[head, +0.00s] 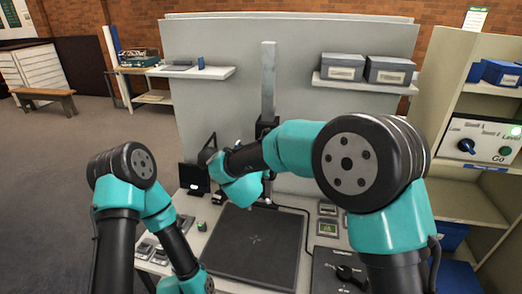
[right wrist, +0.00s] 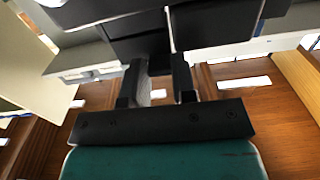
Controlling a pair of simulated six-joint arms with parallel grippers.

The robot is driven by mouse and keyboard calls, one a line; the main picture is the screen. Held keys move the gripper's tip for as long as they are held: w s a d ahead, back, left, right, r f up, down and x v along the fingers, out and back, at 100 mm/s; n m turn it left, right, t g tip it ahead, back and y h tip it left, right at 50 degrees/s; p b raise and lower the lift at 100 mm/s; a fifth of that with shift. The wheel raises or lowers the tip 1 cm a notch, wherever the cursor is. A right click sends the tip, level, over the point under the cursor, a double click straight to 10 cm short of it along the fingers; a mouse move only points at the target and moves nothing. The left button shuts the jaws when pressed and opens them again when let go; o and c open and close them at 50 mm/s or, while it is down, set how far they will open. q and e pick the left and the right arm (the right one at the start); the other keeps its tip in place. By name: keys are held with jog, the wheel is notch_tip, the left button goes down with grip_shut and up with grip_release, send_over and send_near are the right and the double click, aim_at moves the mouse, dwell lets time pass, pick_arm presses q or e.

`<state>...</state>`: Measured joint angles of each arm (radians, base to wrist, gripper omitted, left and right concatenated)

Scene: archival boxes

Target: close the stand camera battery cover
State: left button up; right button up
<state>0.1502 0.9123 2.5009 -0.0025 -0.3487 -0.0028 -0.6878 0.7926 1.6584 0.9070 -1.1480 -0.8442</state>
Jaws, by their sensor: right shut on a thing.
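The copy stand has a pale upright column (head: 268,75) and a black baseboard (head: 254,246). My right arm reaches across in front of the column, and the stand camera is largely hidden behind it. In the right wrist view a big black body (right wrist: 215,22) with a seam fills the top, likely the stand camera. My right gripper (right wrist: 158,70) has its two fingers against its dark underside, shut on a dark part there. I cannot make out the battery cover's outline or how far it stands open. My left arm hangs low at the left; its gripper is out of view.
A small dark screen (head: 194,178) stands left of the column. A control panel (head: 480,140) with a knob is on the right shelving. Small items line the table's left edge; the baseboard is bare.

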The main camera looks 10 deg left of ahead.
jog(key=shift+f+n, duration=0.15)
jog(key=shift+n, duration=0.15)
jog(key=o, duration=0.9)
jog(key=shift+s, duration=0.15)
jog(key=s, duration=0.5)
jog(key=s+a, duration=0.1)
jog(key=s, duration=0.5)
jog(key=s+a, duration=0.1)
jog(key=s, duration=0.5)
jog(key=shift+a, duration=0.1)
